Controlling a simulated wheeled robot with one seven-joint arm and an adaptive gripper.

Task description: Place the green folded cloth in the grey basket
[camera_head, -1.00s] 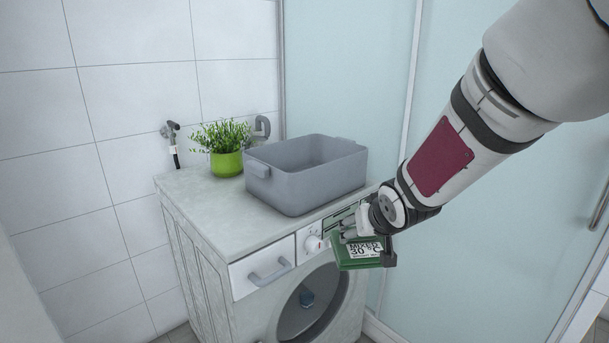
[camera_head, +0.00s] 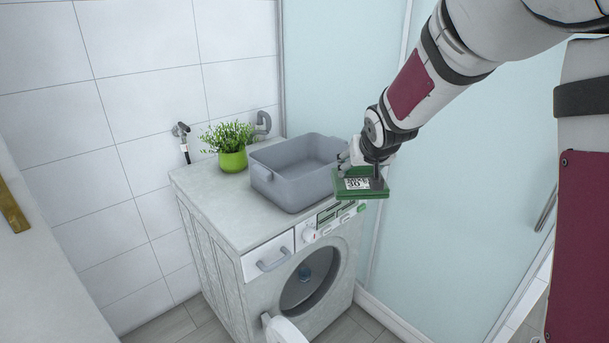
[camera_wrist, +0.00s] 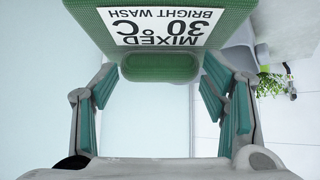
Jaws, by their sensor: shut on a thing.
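The green folded cloth (camera_head: 372,192) carries a white label and is held by my gripper (camera_head: 366,168). In the wrist view the cloth (camera_wrist: 160,66) fills the top, with its label reading "MIXED 30°C BRIGHT WASH" upside down. The gripper's teal-padded fingers (camera_wrist: 160,100) stand either side of it, and where they grip it is not clear in that view. The grey basket (camera_head: 292,190) stands on top of the washing machine, open at the top. The cloth is in the air, to the right of the basket and in front of it.
The washing machine (camera_head: 206,197) has its round door swung open at the front. A pale glass panel (camera_head: 460,190) rises right of the machine. The left part of the machine's top is bare.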

